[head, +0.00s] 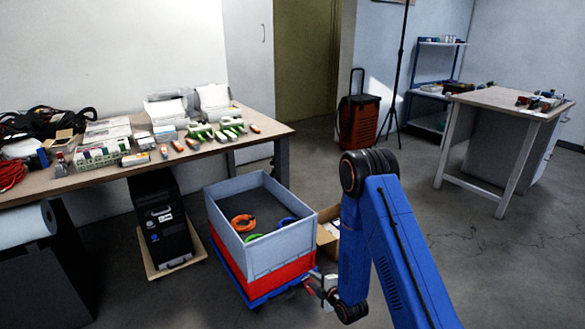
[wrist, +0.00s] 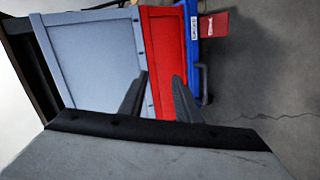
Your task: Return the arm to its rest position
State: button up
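My blue arm reaches down the right of the head view. My gripper (head: 320,287) is low at its end, beside the right front corner of the stacked crates and partly hidden by my arm. In the wrist view my gripper (wrist: 160,78) has its two dark fingers apart with nothing between them. The grey crate (head: 283,243) and the red crate (head: 275,278) lie beyond the fingers in the wrist view, where the grey crate (wrist: 90,55) and the red crate (wrist: 165,45) fill the left and middle. I cannot tell how near they are.
The grey crate holds orange, green and blue rings. A blue dolly (head: 262,298) is under the crates. A cardboard box (head: 328,232) stands behind them. A loaded workbench (head: 262,124) is at left, another table (head: 500,98) at right.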

jog(key=s+d+r+m+g+h, duration=0.15)
jog(key=d+r+m, duration=0.3)
jog(key=r, duration=0.75)
jog(key=d+r+m+h, duration=0.3)
jog(key=d+r, duration=0.3)
jog(key=r, duration=0.6)
jog(key=s+d+r+m+g+h, duration=0.15)
jog(key=s+d+r+m, duration=0.4)
jog(key=s+r, duration=0.7)
jog(key=s+d+r+m+g, duration=0.1)
jog(key=s+r+m, duration=0.1)
jog(key=s, duration=0.7)
jog(key=s+d+r+m+g, duration=0.1)
jog(key=s+d+r+m, duration=0.1)
jog(key=s, duration=0.8)
jog(key=s+d+r+m+g, duration=0.1)
jog(key=s+r+m, duration=0.3)
jog(key=s, duration=0.6)
jog(key=shift+d+r+g, duration=0.2)
jog(key=shift+r+g, duration=0.2)
jog(key=shift+r, duration=0.3)
